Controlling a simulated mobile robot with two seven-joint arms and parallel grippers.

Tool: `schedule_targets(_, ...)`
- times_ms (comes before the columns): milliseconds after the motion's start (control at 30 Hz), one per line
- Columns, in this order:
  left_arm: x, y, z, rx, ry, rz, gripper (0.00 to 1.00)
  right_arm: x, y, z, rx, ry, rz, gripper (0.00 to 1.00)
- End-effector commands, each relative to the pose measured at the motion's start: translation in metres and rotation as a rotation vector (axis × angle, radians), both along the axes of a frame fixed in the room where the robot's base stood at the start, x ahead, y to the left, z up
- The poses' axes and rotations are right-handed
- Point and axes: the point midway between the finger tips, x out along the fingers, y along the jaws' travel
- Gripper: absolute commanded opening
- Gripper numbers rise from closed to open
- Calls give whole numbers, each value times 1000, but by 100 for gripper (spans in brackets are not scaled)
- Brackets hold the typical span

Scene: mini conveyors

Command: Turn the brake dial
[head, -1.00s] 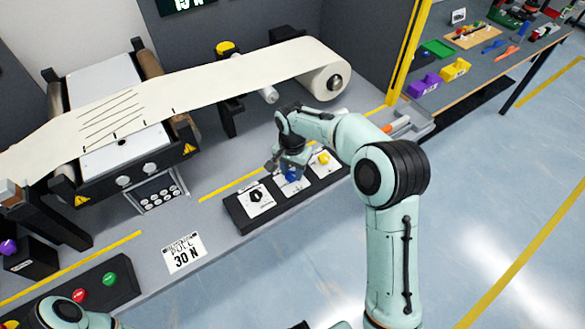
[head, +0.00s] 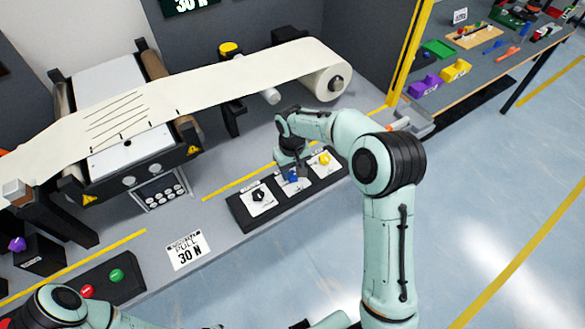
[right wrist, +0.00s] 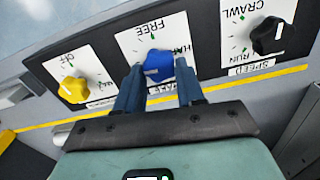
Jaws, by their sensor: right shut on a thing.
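The blue dial (head: 292,176) is the middle one of three on a black panel. The right wrist view shows it (right wrist: 158,66) on a white plate marked FREE and what looks like HALF. My right gripper (head: 291,167) reaches down onto it from above. In the right wrist view its two fingers (right wrist: 160,72) stand on either side of the blue dial, shut on it. Which mark the dial points to is hard to tell. My left arm shows only in part at the lower left of the head view; its gripper is out of view.
A black dial (right wrist: 268,36) marked CRAWL, RUN and SPEED and a yellow dial (right wrist: 74,89) flank the blue one closely. A pale web (head: 230,85) runs behind to a roll.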

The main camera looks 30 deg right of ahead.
Motion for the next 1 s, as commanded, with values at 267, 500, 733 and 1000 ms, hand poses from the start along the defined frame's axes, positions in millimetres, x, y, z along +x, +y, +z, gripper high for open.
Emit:
schedule_targets(267,4,0,5,0,-4,0,43,0,1,0,0,0,153,8)
schedule_targets(500,5,0,6,0,-6,0,43,0,1,0,0,0,214,8)
schedule_targets(733,5,0,6,0,-6,0,43,0,1,0,0,1,225,8)
schedule_targets(1000,5,0,6,0,-6,0,43,0,1,0,0,1,224,44)
